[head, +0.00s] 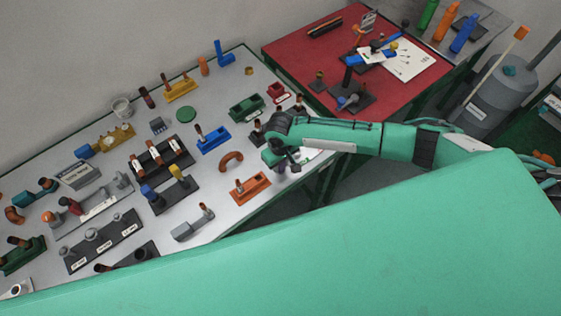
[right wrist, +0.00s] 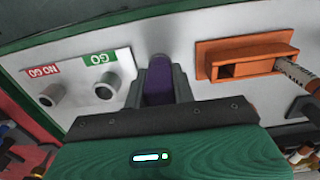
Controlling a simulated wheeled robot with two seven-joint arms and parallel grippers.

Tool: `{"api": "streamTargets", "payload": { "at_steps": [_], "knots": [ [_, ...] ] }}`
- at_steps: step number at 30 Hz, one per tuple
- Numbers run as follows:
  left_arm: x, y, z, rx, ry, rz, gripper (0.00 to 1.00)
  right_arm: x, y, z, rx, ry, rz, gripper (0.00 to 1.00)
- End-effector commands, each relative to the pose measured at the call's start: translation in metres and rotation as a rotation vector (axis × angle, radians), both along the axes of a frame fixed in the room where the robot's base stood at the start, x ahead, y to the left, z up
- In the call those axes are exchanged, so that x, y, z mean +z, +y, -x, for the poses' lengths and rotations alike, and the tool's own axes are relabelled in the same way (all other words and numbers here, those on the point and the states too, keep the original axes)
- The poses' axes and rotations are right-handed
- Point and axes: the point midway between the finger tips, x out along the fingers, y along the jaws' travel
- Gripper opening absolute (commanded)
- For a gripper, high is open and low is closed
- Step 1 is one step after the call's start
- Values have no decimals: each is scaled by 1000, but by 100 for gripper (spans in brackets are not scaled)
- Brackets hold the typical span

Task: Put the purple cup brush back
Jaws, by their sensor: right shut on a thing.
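The purple cup brush (right wrist: 158,84) is between the two grey fingers of my right gripper (right wrist: 159,88), which is shut on it in the right wrist view. A rounded grey end shows just beyond the purple part. In the head view my right gripper (head: 283,163) is over the right front edge area of the grey table (head: 222,188), and the brush is mostly hidden there. I cannot tell whether the brush touches the table. My left gripper is not in view.
In the right wrist view a white GO / NO GO plate (right wrist: 82,88) with two grey cylinders is left of the brush. An orange slotted block (right wrist: 245,58) is to its right. The grey table holds many coloured fixtures; a red table (head: 300,60) stands behind.

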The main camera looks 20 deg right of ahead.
Motion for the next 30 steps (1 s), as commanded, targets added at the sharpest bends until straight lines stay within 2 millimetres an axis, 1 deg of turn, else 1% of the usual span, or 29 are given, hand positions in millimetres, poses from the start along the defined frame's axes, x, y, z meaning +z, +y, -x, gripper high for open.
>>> {"api": "streamTargets", "payload": {
  "at_steps": [8,9,11,12,13,23,26,29,30],
  "knots": [
    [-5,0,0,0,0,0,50,-9,0,0,0,1,0,9],
    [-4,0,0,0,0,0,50,-9,0,0,0,0,0,29],
    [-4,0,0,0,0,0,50,-8,0,0,0,0,1,41],
    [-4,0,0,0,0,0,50,-8,0,0,0,0,1,49],
    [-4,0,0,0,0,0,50,-8,0,0,0,0,1,51],
    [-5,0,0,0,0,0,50,-6,0,0,0,-1,0,51],
    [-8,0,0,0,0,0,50,3,0,-1,-1,-2,-1,51],
    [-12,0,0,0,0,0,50,18,-1,-1,1,-4,-1,51],
    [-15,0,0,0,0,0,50,27,0,-1,1,-5,-2,51]
  ]
}}
